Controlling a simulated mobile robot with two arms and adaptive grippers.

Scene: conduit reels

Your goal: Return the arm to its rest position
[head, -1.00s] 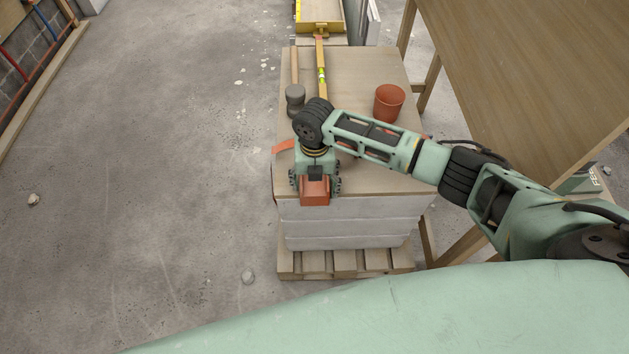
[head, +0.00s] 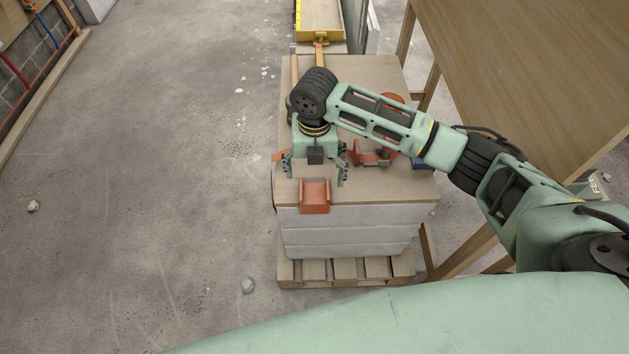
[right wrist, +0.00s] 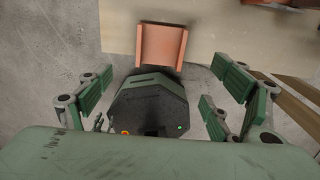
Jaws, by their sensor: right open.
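My right gripper (head: 316,177) is open and empty in the head view, with its fingers spread. It is above the wooden top (head: 385,185) of a stack, just behind an orange U-shaped piece (head: 315,197) at the front edge. In the right wrist view this orange piece (right wrist: 161,45) lies past the open fingers, apart from them. My right arm reaches in from the right side. My left gripper is not in view.
A wooden table (head: 530,70) stands right; floor on the left is mostly clear.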

